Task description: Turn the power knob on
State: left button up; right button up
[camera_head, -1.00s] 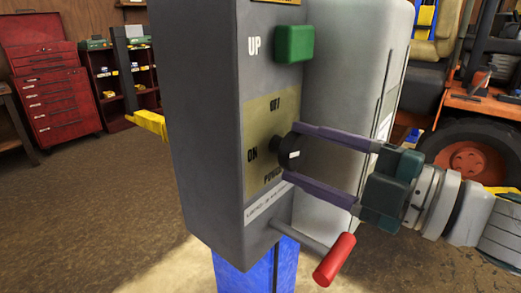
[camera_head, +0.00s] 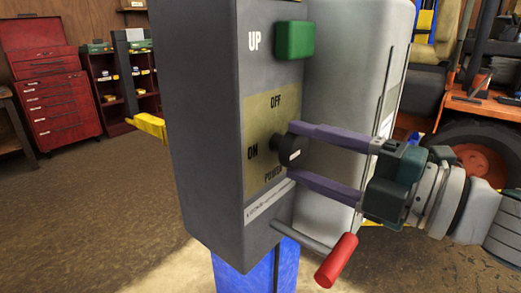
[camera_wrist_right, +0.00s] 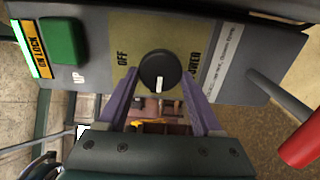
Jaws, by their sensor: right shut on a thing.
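The black power knob (camera_head: 289,151) sits on a tan label plate (camera_head: 257,185) on the side of a grey control box (camera_head: 205,120). OFF is printed above it, ON to its left and POWER below. A white mark shows on the knob; I cannot tell which label it points to. My right gripper (camera_head: 290,152) reaches in from the right, its purple fingers shut on the knob, one above and one below. In the right wrist view the knob (camera_wrist_right: 160,71) sits between the fingertips (camera_wrist_right: 164,84). My left gripper is not in view.
A green UP button (camera_head: 294,40) is above the knob. A red-handled lever (camera_head: 336,261) sticks out below my right gripper. A blue post (camera_head: 255,270) stands under the box. A red tool chest (camera_head: 50,85) and an orange vehicle (camera_head: 480,120) are farther back.

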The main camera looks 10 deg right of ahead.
jog(key=o, duration=1.4)
jog(key=b+v, duration=0.2)
jog(key=v, duration=0.8)
